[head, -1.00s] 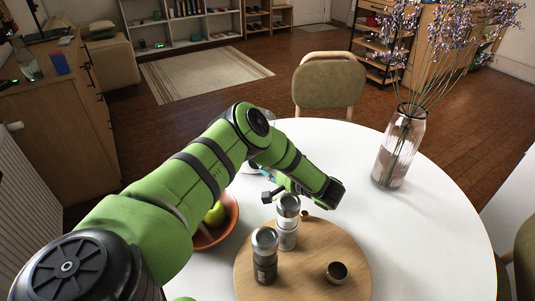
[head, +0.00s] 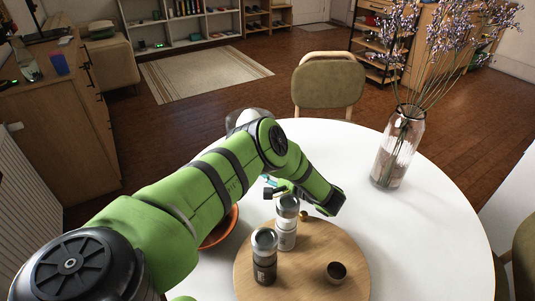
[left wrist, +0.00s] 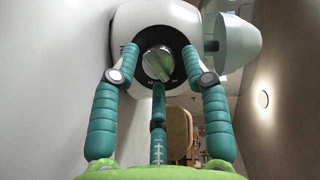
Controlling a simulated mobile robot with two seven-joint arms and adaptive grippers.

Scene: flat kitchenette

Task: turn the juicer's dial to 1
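The juicer is a white rounded body (left wrist: 125,25) in the left wrist view. Its silver dial (left wrist: 157,63) sits in a black ring, with the grip ridge tilted; the small marks are too small to read. My left gripper (left wrist: 159,66) has its teal fingers spread around the dial, two beside it and one below. The fingers are apart, and I cannot tell whether any tip touches the dial. In the head view, my arm hides most of the juicer, and only a bit of the left gripper's teal (head: 268,180) shows. My right gripper is not in view.
An orange bowl (head: 222,232) is partly under my arm. A glass vase (head: 396,150) stands right.

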